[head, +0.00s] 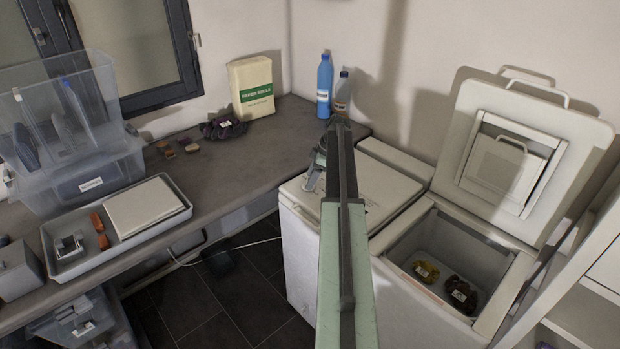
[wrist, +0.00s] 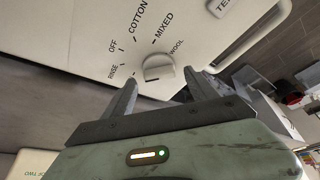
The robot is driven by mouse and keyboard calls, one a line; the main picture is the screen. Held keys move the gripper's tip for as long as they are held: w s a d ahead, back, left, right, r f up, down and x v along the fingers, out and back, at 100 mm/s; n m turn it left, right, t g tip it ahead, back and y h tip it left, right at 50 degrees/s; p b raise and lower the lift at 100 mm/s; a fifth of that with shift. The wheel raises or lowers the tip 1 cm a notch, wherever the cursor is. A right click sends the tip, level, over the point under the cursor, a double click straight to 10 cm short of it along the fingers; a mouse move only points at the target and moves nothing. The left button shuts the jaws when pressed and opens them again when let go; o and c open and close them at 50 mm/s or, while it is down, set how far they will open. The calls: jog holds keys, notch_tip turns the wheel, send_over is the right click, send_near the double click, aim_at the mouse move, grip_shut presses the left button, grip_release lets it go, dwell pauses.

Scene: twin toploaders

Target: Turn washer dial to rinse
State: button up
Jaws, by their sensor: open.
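The washer dial (wrist: 158,68) is a pale round knob on a white panel in the wrist view. Labels around it read RINSE, OFF, COTTON, MIXED and WOOL; which one it points to is hard to tell. My gripper (wrist: 159,77) is open, with one dark finger to each side of the dial's near side. I cannot tell whether either finger touches it. In the head view, the closed-lid washer (head: 385,190) stands left of an open toploader (head: 440,235). My arm hides part of the closed one, and the dial cannot be made out there.
A grey counter (head: 240,165) on the left carries a paper rolls box (head: 252,88), blue bottle (head: 325,85), tray (head: 60,262) and clear bin (head: 100,190). Dark floor shows between.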

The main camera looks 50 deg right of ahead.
jog(key=p+v, duration=0.5)
jog(key=v, duration=0.1)
jog(key=shift+r, duration=0.3)
jog(key=shift+s+d, duration=0.1)
